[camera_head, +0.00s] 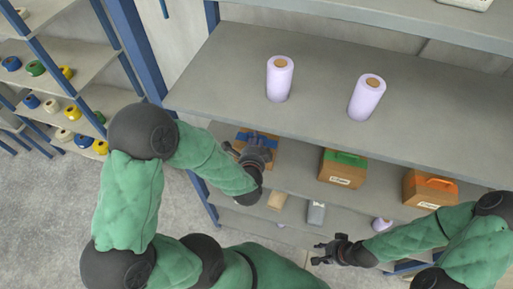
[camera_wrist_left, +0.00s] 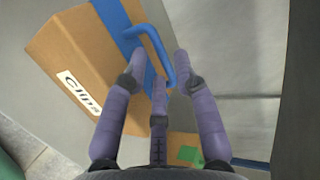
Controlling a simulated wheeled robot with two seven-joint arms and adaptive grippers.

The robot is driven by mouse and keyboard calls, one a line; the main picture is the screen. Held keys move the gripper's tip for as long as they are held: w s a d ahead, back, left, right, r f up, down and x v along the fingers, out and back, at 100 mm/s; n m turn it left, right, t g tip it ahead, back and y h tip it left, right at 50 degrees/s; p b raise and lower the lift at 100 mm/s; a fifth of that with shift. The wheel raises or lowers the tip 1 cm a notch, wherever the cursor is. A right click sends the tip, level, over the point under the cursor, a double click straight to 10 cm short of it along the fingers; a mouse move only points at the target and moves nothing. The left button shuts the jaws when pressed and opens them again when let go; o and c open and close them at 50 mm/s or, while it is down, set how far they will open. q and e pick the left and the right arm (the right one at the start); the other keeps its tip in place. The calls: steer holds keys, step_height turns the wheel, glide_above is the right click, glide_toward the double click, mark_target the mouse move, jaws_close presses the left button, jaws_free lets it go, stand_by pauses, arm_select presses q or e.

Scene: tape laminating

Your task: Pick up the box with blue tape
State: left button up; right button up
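The box with blue tape (camera_head: 243,135) stands on the middle shelf in the head view, partly hidden by my left gripper (camera_head: 252,154). In the left wrist view the box (camera_wrist_left: 75,60) is brown cardboard with a "CLIPS" label, a blue tape strip and a raised blue handle (camera_wrist_left: 157,50). My left gripper (camera_wrist_left: 168,72) has its fingers spread around the lower part of the handle, and I cannot tell whether they touch it. My right gripper (camera_head: 333,246) is at lower right, in front of the shelves and away from the boxes; its finger opening is too small to tell.
A box with green tape (camera_head: 342,168) and one with an orange handle (camera_head: 429,189) stand to the right on the same shelf. Two purple rolls (camera_head: 279,78) (camera_head: 367,98) stand on the shelf above. Small items lie on the shelf below. Coloured tape rolls fill the left rack.

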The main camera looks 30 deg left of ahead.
arm_select(q)
steer(key=x, duration=0.3)
steer(key=shift+w+f, duration=0.15)
steer(key=shift+w, duration=0.2)
jaws_close()
